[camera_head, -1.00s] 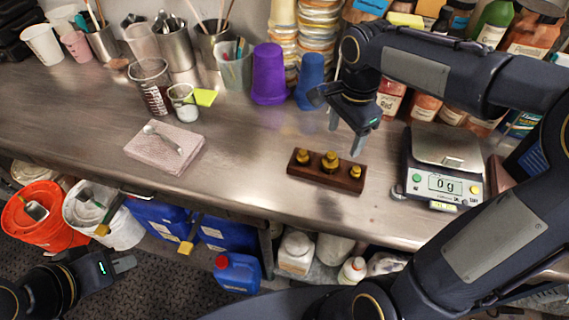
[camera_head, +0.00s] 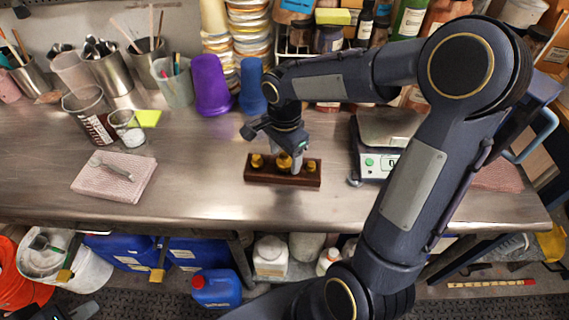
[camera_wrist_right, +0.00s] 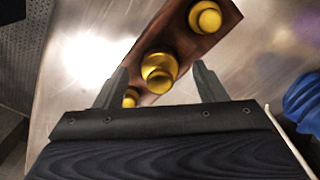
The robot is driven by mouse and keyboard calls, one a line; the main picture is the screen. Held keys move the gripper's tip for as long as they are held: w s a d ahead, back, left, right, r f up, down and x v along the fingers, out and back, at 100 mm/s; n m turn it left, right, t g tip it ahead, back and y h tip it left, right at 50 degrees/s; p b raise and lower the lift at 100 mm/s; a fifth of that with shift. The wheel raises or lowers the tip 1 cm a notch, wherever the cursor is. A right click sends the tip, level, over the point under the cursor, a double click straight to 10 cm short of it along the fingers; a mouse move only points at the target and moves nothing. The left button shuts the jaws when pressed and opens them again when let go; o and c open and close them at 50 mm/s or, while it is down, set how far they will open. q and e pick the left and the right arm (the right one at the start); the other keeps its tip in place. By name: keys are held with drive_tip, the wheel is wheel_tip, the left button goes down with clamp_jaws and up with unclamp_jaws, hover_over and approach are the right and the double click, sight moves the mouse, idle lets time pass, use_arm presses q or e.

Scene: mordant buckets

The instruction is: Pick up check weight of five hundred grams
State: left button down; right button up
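A dark wooden block (camera_head: 283,180) on the steel bench holds three brass weights in a row: a left one (camera_head: 257,161), a larger middle one (camera_head: 283,163) and a right one (camera_head: 311,166). No mass marks are readable. My right gripper (camera_head: 292,158) is above the block at the middle weight and partly covers it. In the right wrist view, the right gripper's fingers (camera_wrist_right: 160,82) are spread, with the middle weight (camera_wrist_right: 158,72) showing between their tips; contact is not visible. My left gripper (camera_head: 90,310) is low at the bottom left, mostly cut off.
A scale (camera_head: 374,163) stands right of the block, partly hidden by my right arm. A folded pink cloth (camera_head: 113,178) with a spoon lies to the left. Purple (camera_head: 210,85) and blue (camera_head: 252,88) cups stand behind.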

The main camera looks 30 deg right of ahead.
clamp_jaws()
drive_tip(key=shift+r, duration=0.1)
